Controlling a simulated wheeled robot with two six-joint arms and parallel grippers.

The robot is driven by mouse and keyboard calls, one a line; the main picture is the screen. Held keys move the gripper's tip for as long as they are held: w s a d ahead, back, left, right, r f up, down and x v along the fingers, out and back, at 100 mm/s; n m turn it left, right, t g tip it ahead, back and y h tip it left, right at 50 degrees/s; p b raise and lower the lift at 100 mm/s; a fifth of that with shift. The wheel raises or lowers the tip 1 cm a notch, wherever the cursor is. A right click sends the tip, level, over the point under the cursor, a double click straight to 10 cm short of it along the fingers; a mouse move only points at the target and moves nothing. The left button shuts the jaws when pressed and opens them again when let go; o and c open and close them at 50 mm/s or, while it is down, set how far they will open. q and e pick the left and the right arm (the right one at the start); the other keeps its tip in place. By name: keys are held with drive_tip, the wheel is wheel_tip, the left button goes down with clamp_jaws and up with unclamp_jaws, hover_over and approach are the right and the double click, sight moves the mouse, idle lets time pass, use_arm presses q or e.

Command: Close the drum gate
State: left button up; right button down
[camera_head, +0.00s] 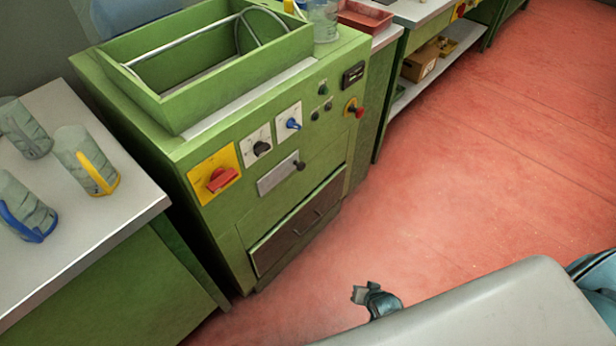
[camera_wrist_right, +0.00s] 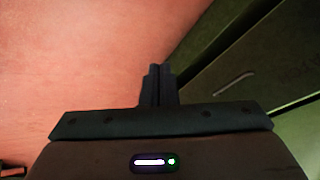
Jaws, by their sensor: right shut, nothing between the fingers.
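A green machine (camera_head: 225,225) stands left of centre in the head view. On its front a pale metal plate (camera_head: 277,178) carries a lever with a black knob (camera_head: 299,165) at the plate's right end. I cannot tell which part is the drum gate; no gate is plainly seen. An open green trough (camera_head: 180,110) with a curved metal rod sits on top. My right gripper (camera_head: 361,293) is low over the red floor, in front of the machine and apart from it. In the right wrist view its fingers (camera_wrist_right: 157,69) are shut and empty. My left gripper is not in view.
The front also has a red switch (camera_head: 221,179) on yellow, a black dial (camera_head: 261,148), a blue dial (camera_head: 293,124), a red button (camera_head: 356,111) and a low brown drawer (camera_head: 300,224). A white table (camera_head: 95,235) with several jugs stands left. The red floor is clear.

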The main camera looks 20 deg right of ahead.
drive_tip(key=w+a+r+m+t+b, duration=0.1)
drive_tip(key=w+r+m+t+b, duration=0.25)
drive_tip(key=w+r, duration=0.5)
drive_tip(key=w+a+r+m+t+b, duration=0.1)
drive_tip(key=w+r+m+t+b, duration=0.2)
drive_tip(key=r, duration=0.4)
drive_tip(key=w+a+r+m+t+y, duration=0.1)
drive_tip(key=w+r+m+t, duration=0.1)
drive_tip(key=w+r+m, duration=0.4)
drive_tip(key=w+a+r+m+t+b, duration=0.15)
drive_tip(key=w+r, duration=0.25)
drive_tip(key=r, duration=0.5)
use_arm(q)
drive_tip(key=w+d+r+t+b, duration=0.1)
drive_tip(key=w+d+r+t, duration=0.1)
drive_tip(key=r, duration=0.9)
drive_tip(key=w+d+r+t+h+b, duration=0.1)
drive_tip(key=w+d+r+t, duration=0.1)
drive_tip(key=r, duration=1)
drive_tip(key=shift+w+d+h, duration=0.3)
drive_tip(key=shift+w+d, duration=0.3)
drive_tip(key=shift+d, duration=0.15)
use_arm(e)
drive_tip(key=w+a, duration=0.3)
drive_tip(key=w, duration=0.5)
drive_tip(key=shift+n+t, duration=0.3)
drive_tip(key=shift+t, duration=0.1)
drive_tip(key=shift+a, duration=0.1)
